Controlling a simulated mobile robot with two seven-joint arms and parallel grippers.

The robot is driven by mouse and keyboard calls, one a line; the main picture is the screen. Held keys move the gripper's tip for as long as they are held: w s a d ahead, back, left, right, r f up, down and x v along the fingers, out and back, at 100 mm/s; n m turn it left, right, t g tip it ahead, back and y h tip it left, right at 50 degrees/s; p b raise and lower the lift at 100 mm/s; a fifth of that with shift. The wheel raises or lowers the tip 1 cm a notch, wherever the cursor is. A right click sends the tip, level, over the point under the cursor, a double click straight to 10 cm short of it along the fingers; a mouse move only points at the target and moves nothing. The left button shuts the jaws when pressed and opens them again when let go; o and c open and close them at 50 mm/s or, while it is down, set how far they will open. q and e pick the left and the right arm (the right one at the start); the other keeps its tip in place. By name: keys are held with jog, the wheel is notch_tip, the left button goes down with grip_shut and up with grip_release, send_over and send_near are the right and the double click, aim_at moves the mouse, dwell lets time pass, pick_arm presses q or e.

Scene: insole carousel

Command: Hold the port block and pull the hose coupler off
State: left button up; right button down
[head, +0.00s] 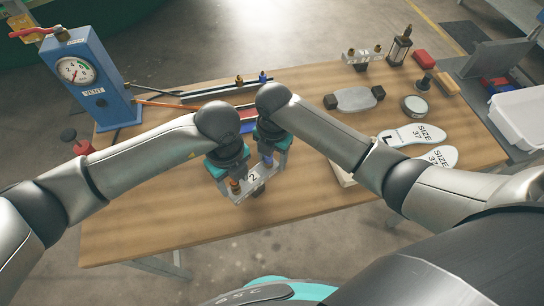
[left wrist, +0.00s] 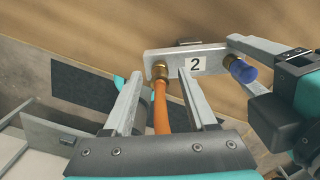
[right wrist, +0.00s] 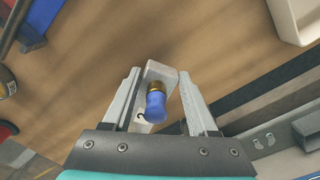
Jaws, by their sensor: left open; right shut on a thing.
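The port block (head: 253,181), a pale metal bar labelled "2", is in front of me over the table's near part. It also shows in the left wrist view (left wrist: 212,62) and the right wrist view (right wrist: 159,73). A brass hose coupler (left wrist: 160,70) sits at its left end, with an orange hose (left wrist: 161,112) running from it. A blue fitting (left wrist: 242,69) is at its right end. My right gripper (right wrist: 160,77) is shut on the block at the blue-fitting end. My left gripper (left wrist: 161,78) is open, its fingers on either side of the coupler and hose, apparently not touching.
A blue gauge box (head: 88,80) stands at the table's back left. Another fitting block (head: 362,55), a grey rounded part (head: 354,99) and insoles (head: 413,135) lie to the right. A white bin (head: 520,115) is at the far right. The table's front left is clear.

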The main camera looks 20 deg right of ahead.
dwell(0.9)
pick_arm(q)
grip_shut()
dwell(0.4)
dwell(0.4)
dwell(0.6)
jog(key=shift+s+r, duration=0.1)
jog(key=shift+r, duration=2.9)
jog(key=shift+r, duration=0.1)
notch_tip(320, 180, up, 7)
